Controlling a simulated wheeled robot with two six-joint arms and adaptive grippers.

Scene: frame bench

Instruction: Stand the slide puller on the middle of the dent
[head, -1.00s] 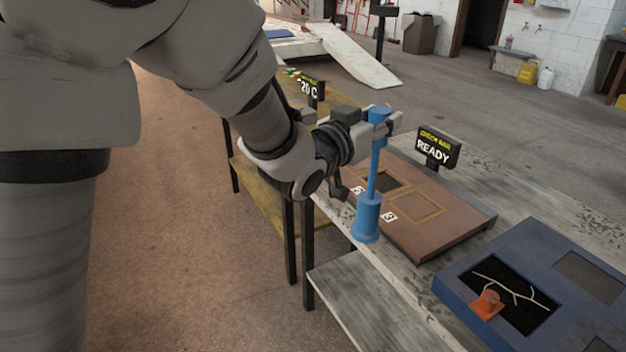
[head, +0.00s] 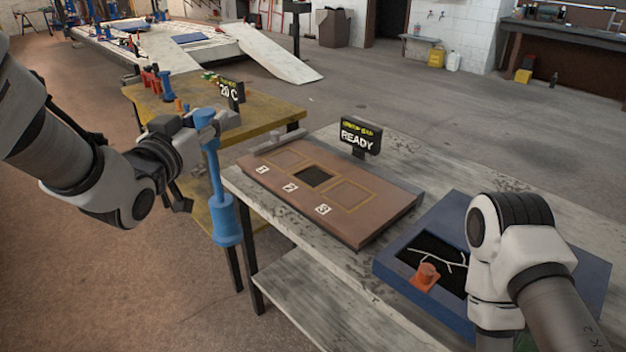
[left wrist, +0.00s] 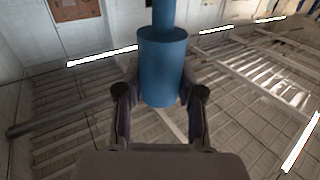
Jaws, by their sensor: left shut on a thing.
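The slide puller (head: 224,222) is blue, with a long rod and a thick lower body. My left gripper (head: 212,126) is shut on its upper end. It hangs nearly upright, apart from the bench (head: 238,186), in front of its left end. In the left wrist view the blue top part (left wrist: 163,65) of the puller sits between the fingers. The blue panel (head: 400,258) lies on the bench at right, with a dark opening, pale branching lines and an orange tab piece (head: 426,277). I cannot make out a clear dent. My right arm covers part of the panel; its gripper is out of view.
A brown board (head: 378,209) with numbered squares and a dark recess lies mid-bench. A READY sign (head: 360,137) stands behind it. A yellow table (head: 262,118) with small items and a 20 C sign (head: 230,91) is at back left.

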